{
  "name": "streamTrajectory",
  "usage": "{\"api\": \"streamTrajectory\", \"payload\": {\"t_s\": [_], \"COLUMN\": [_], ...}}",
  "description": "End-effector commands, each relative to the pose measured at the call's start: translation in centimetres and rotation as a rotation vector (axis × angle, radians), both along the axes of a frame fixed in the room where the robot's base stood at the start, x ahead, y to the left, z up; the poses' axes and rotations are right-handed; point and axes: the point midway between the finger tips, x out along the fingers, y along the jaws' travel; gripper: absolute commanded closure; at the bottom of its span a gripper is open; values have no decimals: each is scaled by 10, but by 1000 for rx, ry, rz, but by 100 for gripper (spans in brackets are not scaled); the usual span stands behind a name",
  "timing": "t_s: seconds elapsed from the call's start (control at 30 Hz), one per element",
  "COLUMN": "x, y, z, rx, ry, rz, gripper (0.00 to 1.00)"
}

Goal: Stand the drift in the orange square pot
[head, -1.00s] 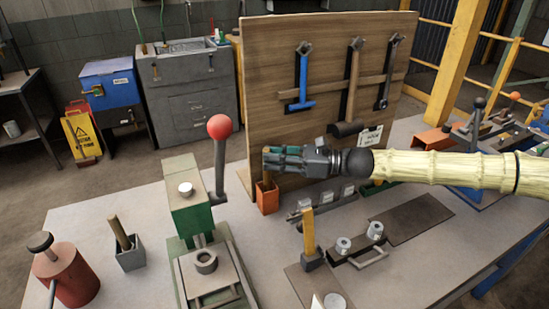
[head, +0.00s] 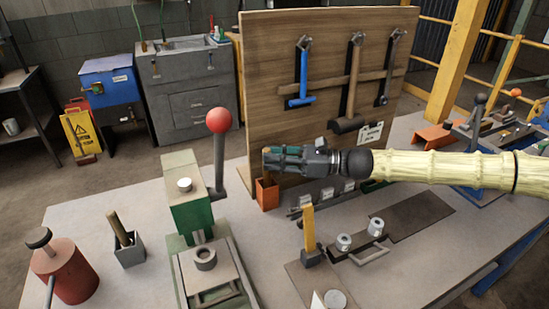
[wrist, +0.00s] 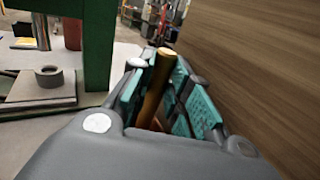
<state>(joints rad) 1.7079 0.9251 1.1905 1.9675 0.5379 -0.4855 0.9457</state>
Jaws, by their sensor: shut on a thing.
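The drift (wrist: 156,85) is a brass-brown rod, roughly upright between the teal pads of my gripper (wrist: 165,95) in the wrist view. My gripper is shut on it. In the head view my gripper (head: 270,161) is just above the orange square pot (head: 267,196), in front of the wooden board. A short brown length of the drift (head: 266,181) shows between the fingers and the pot's rim. Its lower end appears to be inside the pot; the pot wall hides it, so I cannot tell if it touches the bottom.
The wooden tool board (head: 290,95) stands close behind my gripper. A green press (head: 188,205) with a red-knobbed lever (head: 219,121) is to the left. A grey square pot (head: 129,251) holding a rod and a red can (head: 66,275) stand farther left.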

Motion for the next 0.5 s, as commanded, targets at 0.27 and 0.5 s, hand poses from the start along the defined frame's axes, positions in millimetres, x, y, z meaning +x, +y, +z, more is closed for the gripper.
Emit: {"api": "streamTrajectory", "payload": {"t_s": [0.27, 0.5], "x": [0, 0], "y": [0, 0], "z": [-3, -7], "rx": [1, 1], "ry": [-1, -1], "rz": [0, 0], "gripper": [100, 100]}}
